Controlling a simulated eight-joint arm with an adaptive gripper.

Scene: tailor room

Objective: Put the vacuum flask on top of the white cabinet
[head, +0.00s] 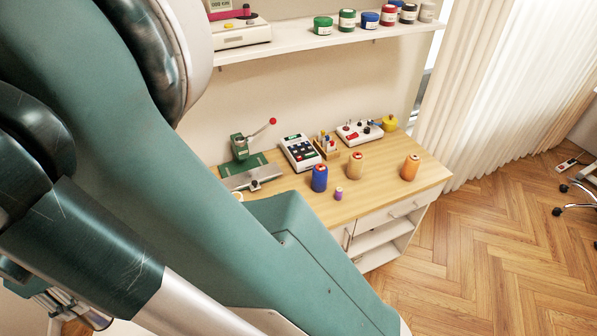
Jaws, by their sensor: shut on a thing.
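I cannot make out a vacuum flask anywhere in the head view. A white unit with a drawer front and open shelves (383,240) stands under the wooden worktop; I cannot tell if it is the white cabinet of the task. No other white cabinet shows. My large green and dark arm links cover the left and lower middle of the view. Some metal parts of my arm show at the lower left edge, but no fingertips can be made out there. Whatever my gripper holds is not visible.
The worktop (385,185) holds a blue spool (319,178), tan spool (356,165), orange spool (410,167), small purple spool (338,194), green lever press (240,147) and keypad device (300,152). A wall shelf (290,45) carries jars.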

